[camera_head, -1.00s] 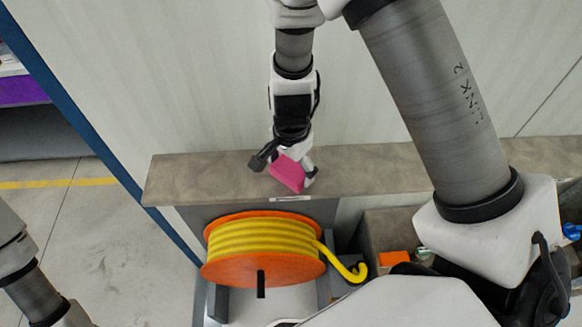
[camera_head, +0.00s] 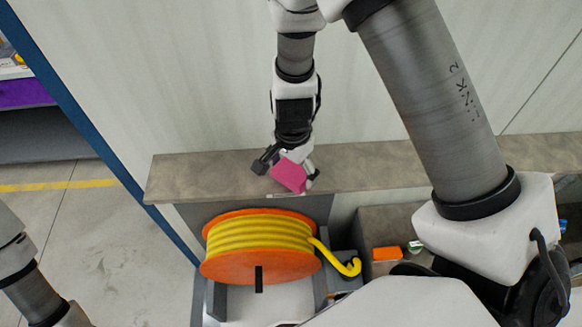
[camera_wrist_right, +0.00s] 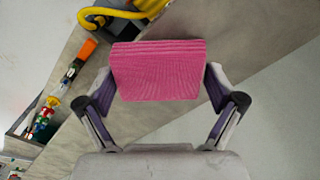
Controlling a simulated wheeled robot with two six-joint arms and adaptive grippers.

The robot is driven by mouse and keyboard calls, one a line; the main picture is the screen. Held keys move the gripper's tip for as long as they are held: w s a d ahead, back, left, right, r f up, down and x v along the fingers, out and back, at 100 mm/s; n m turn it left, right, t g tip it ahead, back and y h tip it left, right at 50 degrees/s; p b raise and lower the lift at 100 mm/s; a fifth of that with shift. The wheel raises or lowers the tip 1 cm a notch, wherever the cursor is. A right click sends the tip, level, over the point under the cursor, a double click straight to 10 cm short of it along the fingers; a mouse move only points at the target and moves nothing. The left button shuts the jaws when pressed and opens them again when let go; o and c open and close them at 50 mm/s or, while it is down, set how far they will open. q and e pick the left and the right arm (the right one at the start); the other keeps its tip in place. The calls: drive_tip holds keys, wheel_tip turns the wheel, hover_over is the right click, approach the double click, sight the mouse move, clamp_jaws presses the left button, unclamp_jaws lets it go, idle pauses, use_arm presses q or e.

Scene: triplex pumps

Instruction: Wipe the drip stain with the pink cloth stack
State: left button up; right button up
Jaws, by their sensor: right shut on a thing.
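The pink cloth stack (camera_head: 289,175) is held between the fingers of my right gripper (camera_head: 286,172), over the grey-brown ledge (camera_head: 205,172). In the right wrist view the pink cloth stack (camera_wrist_right: 158,70) spans the gap between both fingers of my right gripper (camera_wrist_right: 160,85), with its layered edge at the top. I cannot tell whether the cloth touches the ledge. I do not make out a drip stain in either view; the cloth and gripper may hide it. Part of my left arm shows at the lower left, but its gripper is out of view.
An orange reel (camera_head: 262,266) with yellow hose (camera_head: 258,234) stands in front of the ledge. An orange item (camera_head: 387,254) lies in a grey bin to the right. A pale wall (camera_head: 190,80) rises behind the ledge. The ledge's left part is clear.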

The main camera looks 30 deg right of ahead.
drive_tip(key=shift+w+d+r+p, duration=0.1)
drive_tip(key=shift+d+r+p, duration=0.1)
drive_tip(key=shift+r+p, duration=0.3)
drive_tip(key=shift+w+d+r+p, duration=0.1)
drive_tip(key=shift+d+r+p, duration=0.1)
drive_tip(key=shift+r, duration=0.5)
drive_tip(key=shift+r+p, duration=0.4)
drive_tip(key=shift+a+r+p, duration=0.25)
drive_tip(key=shift+r+p, duration=0.45)
drive_tip(key=shift+s+r, duration=0.1)
drive_tip(key=shift+r, duration=0.6)
drive_tip(key=shift+r+p, duration=0.35)
drive_tip(key=shift+p, duration=0.05)
use_arm(q)
drive_tip(key=r, duration=0.1)
drive_tip(key=w+r, duration=0.1)
drive_tip(key=r, duration=0.3)
drive_tip(key=shift+w+r, duration=0.1)
drive_tip(key=shift+w, duration=0.25)
drive_tip(key=shift+s, duration=0.1)
use_arm(e)
drive_tip(key=shift+w+d, duration=0.1)
drive_tip(key=shift+w, duration=0.1)
